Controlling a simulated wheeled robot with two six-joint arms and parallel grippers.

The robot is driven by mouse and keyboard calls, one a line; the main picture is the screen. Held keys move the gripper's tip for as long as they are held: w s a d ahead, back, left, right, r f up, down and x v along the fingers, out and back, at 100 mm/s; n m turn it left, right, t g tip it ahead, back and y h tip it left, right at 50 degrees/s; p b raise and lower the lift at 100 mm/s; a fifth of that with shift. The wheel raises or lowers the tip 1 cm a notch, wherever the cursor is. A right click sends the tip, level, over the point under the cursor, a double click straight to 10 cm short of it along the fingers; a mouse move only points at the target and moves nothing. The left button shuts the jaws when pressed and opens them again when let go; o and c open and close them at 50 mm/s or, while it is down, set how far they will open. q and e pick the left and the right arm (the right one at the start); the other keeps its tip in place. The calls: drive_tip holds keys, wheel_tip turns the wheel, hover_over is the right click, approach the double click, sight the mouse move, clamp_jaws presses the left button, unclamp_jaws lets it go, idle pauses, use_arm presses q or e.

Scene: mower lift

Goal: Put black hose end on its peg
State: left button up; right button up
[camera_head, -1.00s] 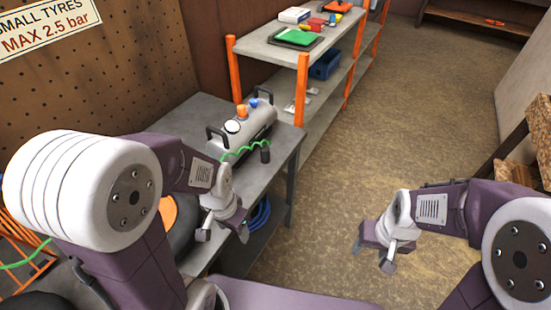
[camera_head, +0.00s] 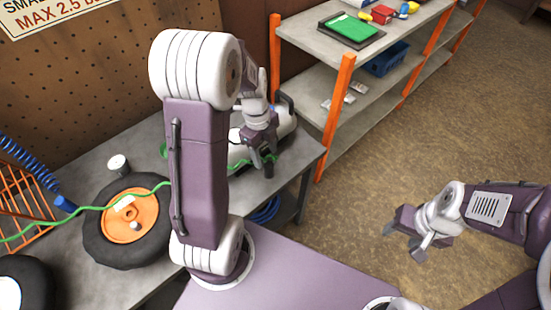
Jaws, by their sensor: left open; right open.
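The black hose end (camera_head: 269,171) is a short dark cylinder at the front of the grey tank on the bench. The green hose (camera_head: 92,208) runs from the left across the wheel, behind my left arm, and shows again beside the black end. My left gripper (camera_head: 264,155) is open just above the black end, in front of the tank; I cannot tell whether it touches it. My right gripper (camera_head: 403,240) is open and empty over the floor at the right. I cannot make out the hose end's peg.
The grey tank (camera_head: 287,125) is partly hidden by my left arm. A wheel with an orange hub (camera_head: 118,228) lies on the bench (camera_head: 160,290). A blue coiled hose (camera_head: 38,178) hangs at left. An orange-post shelf (camera_head: 335,112) stands behind the bench.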

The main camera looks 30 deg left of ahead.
sight(270, 170)
use_arm(q)
drive_tip(key=shift+s+f, duration=0.55)
drive_tip(key=shift+s, duration=0.1)
drive_tip(key=shift+w+d+f, duration=0.15)
drive_tip(key=shift+w+f, duration=0.1)
drive_tip(key=shift+f, duration=0.4)
drive_tip(key=shift+w+d+f, duration=0.1)
drive_tip(key=shift+w+f, duration=0.1)
drive_tip(key=shift+f, duration=0.4)
drive_tip(key=shift+w+f, duration=0.15)
drive_tip(key=f, duration=0.4)
drive_tip(key=shift+d+f, duration=0.2)
drive_tip(key=shift+d, duration=0.2)
drive_tip(key=shift+w+f, duration=0.1)
drive_tip(key=shift+f, duration=0.25)
drive_tip(key=shift+r, duration=0.1)
drive_tip(key=c, duration=0.3)
clamp_jaws()
